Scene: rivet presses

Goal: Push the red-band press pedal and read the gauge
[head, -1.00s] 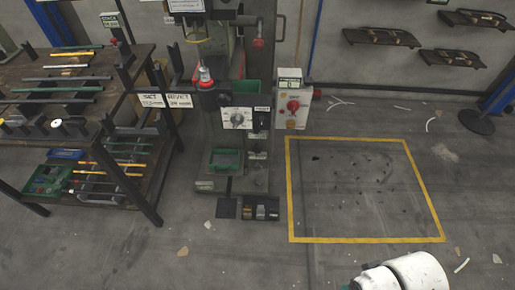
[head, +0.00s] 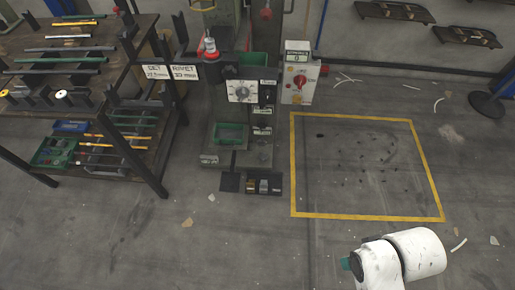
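A tall grey-green press (head: 229,120) stands at centre-left. A part with a red and silver top (head: 210,46) is at its head; I cannot tell whether this is the red band. A white square dial with a dark knob or pointer (head: 240,91) is on its front, too small to read. At its foot, on the floor, lie a flat black plate (head: 229,182) and beside it a dark pedal-like unit with brown and grey parts (head: 264,184); nothing touches them. My white arm links show at the bottom right; my gripper is not in view.
A control box (head: 300,80) with a red knob and a small counter is right of the press. A yellow-outlined floor area (head: 367,165) with dark specks is clear otherwise. A dark rack (head: 110,110) with rods stands left. Floor in front is open, with small scraps.

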